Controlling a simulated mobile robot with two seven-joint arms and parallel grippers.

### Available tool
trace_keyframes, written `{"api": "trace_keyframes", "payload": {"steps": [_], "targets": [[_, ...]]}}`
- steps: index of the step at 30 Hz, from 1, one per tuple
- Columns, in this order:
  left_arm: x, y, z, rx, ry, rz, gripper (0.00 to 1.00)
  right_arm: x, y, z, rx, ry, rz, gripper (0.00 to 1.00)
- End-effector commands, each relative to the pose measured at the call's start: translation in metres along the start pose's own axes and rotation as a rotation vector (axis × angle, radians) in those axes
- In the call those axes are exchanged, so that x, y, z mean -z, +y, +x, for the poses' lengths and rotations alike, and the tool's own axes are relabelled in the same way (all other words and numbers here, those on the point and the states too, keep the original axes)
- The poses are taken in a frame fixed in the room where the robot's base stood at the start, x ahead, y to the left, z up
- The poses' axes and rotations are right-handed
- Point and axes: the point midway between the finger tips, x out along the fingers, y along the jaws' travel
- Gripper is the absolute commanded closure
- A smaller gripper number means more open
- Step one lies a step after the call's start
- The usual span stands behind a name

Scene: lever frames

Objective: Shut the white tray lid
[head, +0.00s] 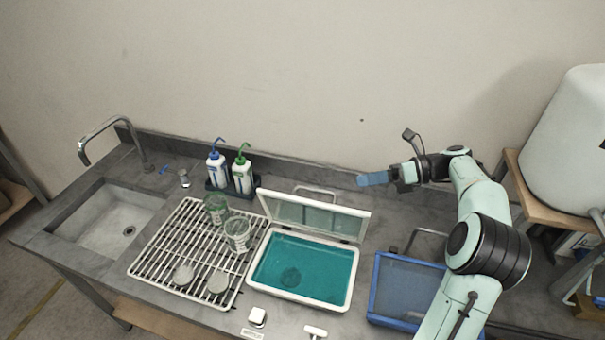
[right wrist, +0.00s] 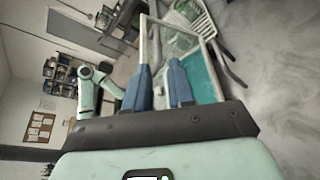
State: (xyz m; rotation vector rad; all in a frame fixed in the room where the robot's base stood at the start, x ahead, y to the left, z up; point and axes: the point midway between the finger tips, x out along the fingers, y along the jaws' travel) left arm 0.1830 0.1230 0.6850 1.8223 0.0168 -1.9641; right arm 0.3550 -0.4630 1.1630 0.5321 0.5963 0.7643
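The white tray (head: 347,300) sits on the grey counter with teal liquid inside and a dark round thing under the surface. Its white-framed, see-through lid (head: 362,226) stands raised along the back edge, hinged open. The lid (right wrist: 154,42) also shows beyond my fingers in the right wrist view, with the tray (right wrist: 219,92) to its right. My right gripper (head: 372,179) is above the counter, behind and right of the raised lid, apart from it. Its two blue fingers (right wrist: 159,78) are spread with nothing between them. My left gripper does not show.
A white wire rack (head: 160,237) with glass beakers (head: 238,235) stands left of the tray. Two bottles (head: 216,170) stand in a dark holder behind it. A blue-framed box (head: 376,289) is right of the tray. A sink (head: 105,220) is at the far left.

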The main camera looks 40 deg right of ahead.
Motion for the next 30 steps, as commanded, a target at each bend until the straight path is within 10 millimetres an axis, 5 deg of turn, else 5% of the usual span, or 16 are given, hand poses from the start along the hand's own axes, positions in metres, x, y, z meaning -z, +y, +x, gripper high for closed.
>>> {"api": "trace_keyframes", "payload": {"steps": [7,21,30], "targets": [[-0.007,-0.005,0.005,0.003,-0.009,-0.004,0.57,0.003,-0.001,0.022,-0.001,0.003,0.003,0.77],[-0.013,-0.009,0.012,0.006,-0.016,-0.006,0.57,0.002,0.0,0.115,-0.002,0.003,0.001,0.77],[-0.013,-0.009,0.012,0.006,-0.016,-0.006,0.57,0.002,-0.001,0.134,0.002,0.001,0.001,0.77]]}}
